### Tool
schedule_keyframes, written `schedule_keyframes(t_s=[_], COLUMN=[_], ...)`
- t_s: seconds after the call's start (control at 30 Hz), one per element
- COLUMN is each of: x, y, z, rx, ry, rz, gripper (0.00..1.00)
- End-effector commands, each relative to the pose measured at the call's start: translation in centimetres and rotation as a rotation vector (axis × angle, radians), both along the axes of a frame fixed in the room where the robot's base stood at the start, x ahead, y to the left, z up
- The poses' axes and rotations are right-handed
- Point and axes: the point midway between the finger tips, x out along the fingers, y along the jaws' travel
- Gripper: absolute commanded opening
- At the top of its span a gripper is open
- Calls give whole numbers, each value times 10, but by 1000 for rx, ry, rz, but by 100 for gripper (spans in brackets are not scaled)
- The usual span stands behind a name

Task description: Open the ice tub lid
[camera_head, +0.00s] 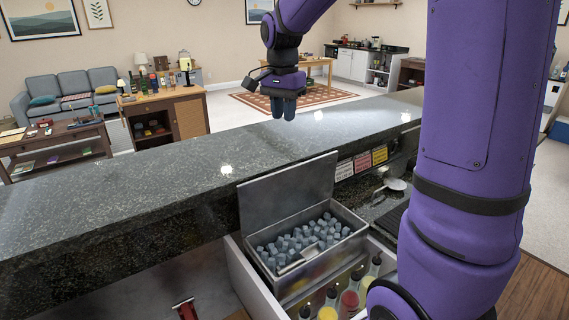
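The ice tub (340,244) is a metal box below the bar counter, filled with grey-blue ice pieces (300,240). Its flat metal lid (288,195) stands raised along the tub's back side, tilted up against the counter side, so the tub's inside shows. A scoop-like metal piece (300,262) lies on the ice near the front. My gripper (284,108) hangs above the far edge of the counter, pointing down, well apart from the lid. Its fingers look close together, but the view is too small to tell whether they are shut. I see nothing held in it.
The dark granite counter (130,187) runs across the view, its top clear. Bottles (348,302) stand in a rack in front of the tub. A metal scoop (391,186) and coloured boxes (362,162) are to the right. My arm covers the right side.

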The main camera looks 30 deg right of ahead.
Motion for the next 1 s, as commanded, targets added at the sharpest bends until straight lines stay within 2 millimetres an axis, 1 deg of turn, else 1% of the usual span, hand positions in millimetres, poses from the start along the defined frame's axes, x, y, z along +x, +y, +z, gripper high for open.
schedule_keyframes(t_s=[0.03,0.2,0.3,0.4,0.53,0.67,0.77,1.0], x=[14,52,67,77,83,83,80,73], y=[-7,-25,-34,-40,-44,-45,-44,-45], z=[-12,-45,-62,-74,-82,-90,-103,-145], rx=[2,1,-3,-6,-9,-10,-10,-11], ry=[26,94,124,146,159,161,162,163], rz=[-54,-238,-323,-381,-418,-424,-423,-423], gripper=[23,23,23,23,23,23,23,23])
